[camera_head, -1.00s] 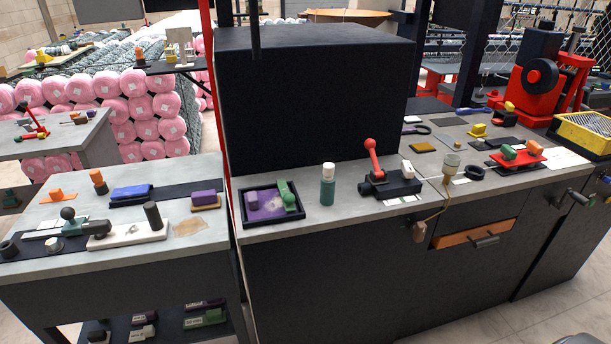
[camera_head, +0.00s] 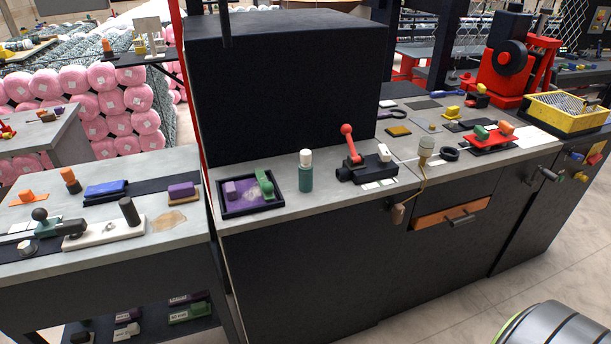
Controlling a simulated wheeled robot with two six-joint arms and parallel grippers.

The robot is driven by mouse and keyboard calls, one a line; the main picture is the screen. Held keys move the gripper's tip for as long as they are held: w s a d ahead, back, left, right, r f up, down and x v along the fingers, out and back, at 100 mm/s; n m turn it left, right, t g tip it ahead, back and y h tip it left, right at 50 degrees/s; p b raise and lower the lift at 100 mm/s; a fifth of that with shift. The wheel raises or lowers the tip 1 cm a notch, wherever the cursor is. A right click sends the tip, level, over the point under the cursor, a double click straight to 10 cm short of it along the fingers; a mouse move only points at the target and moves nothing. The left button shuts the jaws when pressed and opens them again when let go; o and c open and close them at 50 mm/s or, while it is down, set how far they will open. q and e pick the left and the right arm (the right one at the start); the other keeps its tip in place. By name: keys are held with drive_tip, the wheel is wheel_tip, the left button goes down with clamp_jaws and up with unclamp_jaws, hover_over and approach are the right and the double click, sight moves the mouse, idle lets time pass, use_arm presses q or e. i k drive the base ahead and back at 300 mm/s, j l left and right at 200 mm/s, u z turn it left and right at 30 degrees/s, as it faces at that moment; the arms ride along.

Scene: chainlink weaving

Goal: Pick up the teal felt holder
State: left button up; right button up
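A green-teal holder with a rounded grip (camera_head: 265,185) sits at the right side of a shallow black tray (camera_head: 240,212) on the workbench. A purple block (camera_head: 231,190) and a purple patch with pale residue lie beside it in the tray. A teal bottle with a white cap (camera_head: 306,178) stands upright just right of the tray. I cannot tell the holder's material. Neither of my grippers is in view.
A black clamp with a red-knobbed lever (camera_head: 360,165) stands right of the bottle. A big dark box (camera_head: 285,90) rises behind the tray. A lower side table (camera_head: 180,240) holds colored blocks. A rounded grey thing (camera_head: 555,328) is cut off at bottom right, on clear floor.

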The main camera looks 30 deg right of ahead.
sight(306, 176)
drive_tip(key=i+l, duration=0.1)
drive_tip(key=l, duration=0.4)
drive_tip(key=i+l+u, duration=0.1)
drive_tip(key=l, duration=0.4)
drive_tip(key=i+l, duration=0.1)
drive_tip(key=l, duration=0.85)
drive_tip(key=i+u, duration=0.05)
drive_tip(key=i, duration=0.05)
